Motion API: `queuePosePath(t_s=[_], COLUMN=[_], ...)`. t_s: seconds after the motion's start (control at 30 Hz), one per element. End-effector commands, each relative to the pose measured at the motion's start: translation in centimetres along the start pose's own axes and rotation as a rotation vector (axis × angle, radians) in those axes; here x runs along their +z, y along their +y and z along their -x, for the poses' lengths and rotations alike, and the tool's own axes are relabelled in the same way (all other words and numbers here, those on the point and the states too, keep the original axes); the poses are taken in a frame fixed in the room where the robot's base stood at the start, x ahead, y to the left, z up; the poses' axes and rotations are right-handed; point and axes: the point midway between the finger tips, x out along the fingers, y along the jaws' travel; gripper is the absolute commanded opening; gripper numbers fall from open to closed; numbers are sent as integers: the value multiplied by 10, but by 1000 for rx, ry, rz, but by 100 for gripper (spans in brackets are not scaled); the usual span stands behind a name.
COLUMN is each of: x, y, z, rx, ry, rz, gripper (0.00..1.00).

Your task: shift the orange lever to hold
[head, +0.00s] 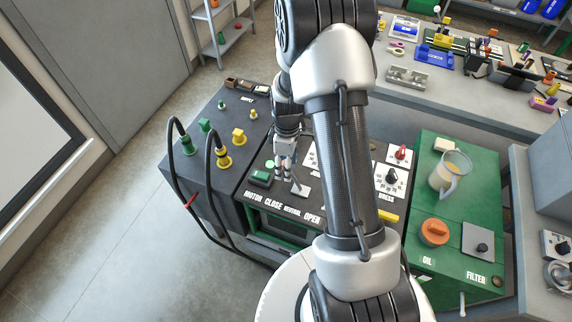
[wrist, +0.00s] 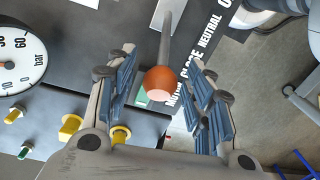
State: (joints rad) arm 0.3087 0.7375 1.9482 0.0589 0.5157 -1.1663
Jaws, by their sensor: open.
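The orange lever (wrist: 161,84) shows in the wrist view as a grey rod with an orange ball knob. The knob lies between the two blue-padded fingers of my gripper (wrist: 163,72), with gaps on both sides. In the head view my gripper (head: 286,163) points down over the black panel beside the label strip, and I cannot make out the orange knob there. The strip (head: 284,209) reads motor, close, neutral and open. I see no label reading hold. The lever's exact position against the labels cannot be told.
A green button box (head: 260,178) sits left of my gripper. Yellow and green hose fittings (head: 223,160) stand further left. A pressure gauge (wrist: 18,60) shows in the wrist view. A green unit with an orange cap (head: 434,232) and a jug (head: 450,172) stands at right.

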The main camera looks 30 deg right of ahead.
Motion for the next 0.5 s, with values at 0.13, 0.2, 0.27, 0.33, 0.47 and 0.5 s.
queuePosePath(t_s=[0.13, 0.2, 0.27, 0.33, 0.47, 0.5], x=[0, 0, 0, 0, 0, 0], y=[0, 0, 0, 0, 0, 0], z=[0, 0, 0, 0, 0, 0], rx=[0, 0, 0, 0, 0, 0], ry=[0, 0, 0, 0, 0, 0], rz=[0, 0, 0, -1, -1, -1], gripper=[48, 45, 41, 36, 27, 25])
